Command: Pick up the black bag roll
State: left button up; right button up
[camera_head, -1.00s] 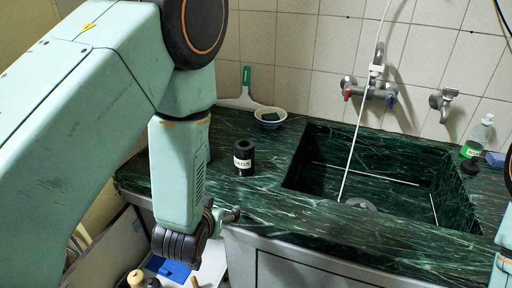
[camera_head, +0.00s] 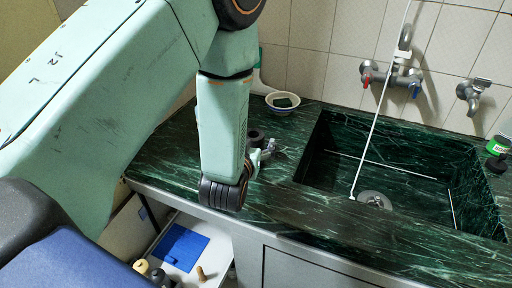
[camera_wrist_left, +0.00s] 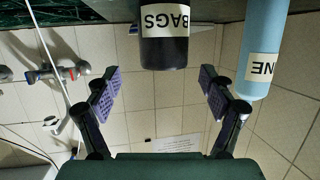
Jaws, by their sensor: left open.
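The black bag roll (camera_head: 255,134) stands upright on the green marble counter, mostly hidden behind my left gripper in the head view. In the left wrist view, which is upside down, the roll (camera_wrist_left: 164,50) shows its white BAGS label between the fingers' directions, just beyond the tips. My left gripper (camera_head: 265,153) is right in front of the roll. Its two purple-padded fingers (camera_wrist_left: 160,95) are spread wide with nothing between them. My right gripper is out of the frames.
A blue cylinder with a white label (camera_wrist_left: 264,45) stands beside the roll in the wrist view. A bowl with a dark sponge (camera_head: 283,102) is behind. The sink (camera_head: 380,165) lies to the right. A green-labelled bottle (camera_head: 497,145) is at far right.

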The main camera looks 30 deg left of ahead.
aim_at(255, 133)
pick_arm(q)
jog(key=x, duration=0.4)
jog(key=shift+s+a+f, duration=0.1)
jog(key=shift+a, duration=0.3)
jog(key=shift+w+d, duration=0.25)
jog(key=shift+w, duration=0.1)
jog(key=shift+w+a+f, duration=0.1)
jog(key=shift+a, duration=0.2)
jog(key=shift+c, duration=1.4)
jog(key=shift+d, duration=0.25)
jog(key=c, duration=0.4)
jog(key=shift+a, duration=0.1)
jog(key=c, duration=0.7)
